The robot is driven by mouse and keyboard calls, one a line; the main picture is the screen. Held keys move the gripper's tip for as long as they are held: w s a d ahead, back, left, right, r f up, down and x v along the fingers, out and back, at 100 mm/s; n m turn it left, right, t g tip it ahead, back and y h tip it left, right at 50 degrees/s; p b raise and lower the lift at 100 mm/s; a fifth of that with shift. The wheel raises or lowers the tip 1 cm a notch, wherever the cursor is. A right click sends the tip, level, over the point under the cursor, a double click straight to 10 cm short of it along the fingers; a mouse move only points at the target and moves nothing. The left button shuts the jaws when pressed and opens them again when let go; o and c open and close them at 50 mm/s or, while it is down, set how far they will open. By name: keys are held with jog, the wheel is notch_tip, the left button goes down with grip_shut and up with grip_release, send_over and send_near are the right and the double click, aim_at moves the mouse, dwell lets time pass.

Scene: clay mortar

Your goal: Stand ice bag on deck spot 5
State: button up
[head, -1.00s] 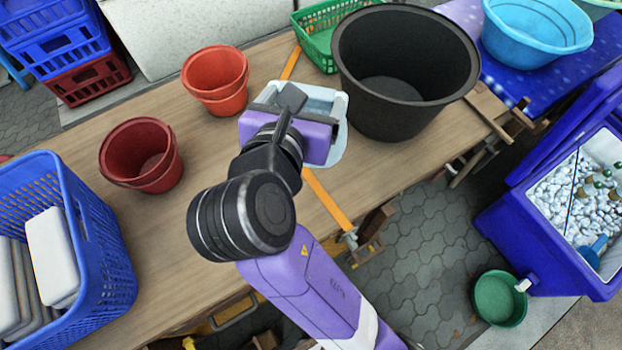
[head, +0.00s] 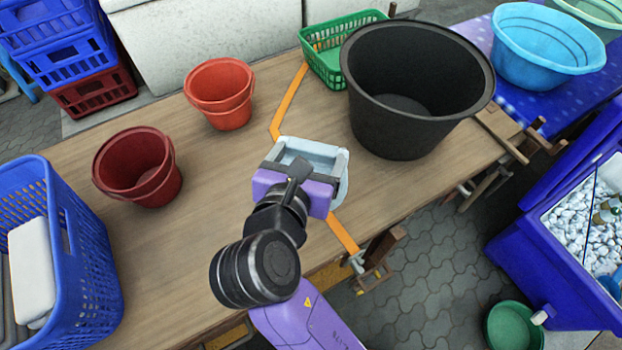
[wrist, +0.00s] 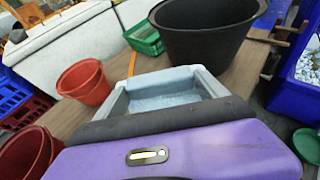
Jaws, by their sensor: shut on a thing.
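My gripper (head: 300,175) is shut on a pale blue-white thing with a translucent middle, which I take for the ice bag (head: 322,152). It is over the wooden table (head: 226,190), left of the black tub and across the orange strip. In the wrist view the ice bag (wrist: 168,99) shows just beyond the dark edge of my gripper (wrist: 160,118). Its underside is hidden, so I cannot tell whether it touches the table. I can make out no numbered spot on the table.
The large black tub (head: 418,125) and green basket (head: 330,66) stand beyond the ice bag. An orange-red bucket (head: 222,112), dark red bucket (head: 150,185) and blue crate (head: 90,290) stand to the left. The orange strip (head: 342,232) crosses the table. Bare wood lies left of my gripper.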

jog(key=shift+f+b, duration=0.45)
jog(key=shift+f, duration=3.85)
jog(key=o, duration=2)
jog(key=shift+f, duration=0.25)
jog(key=shift+s+r, duration=0.2)
jog(key=v, duration=1.1)
jog(key=shift+s, duration=0.3)
jog(key=shift+r, duration=0.1)
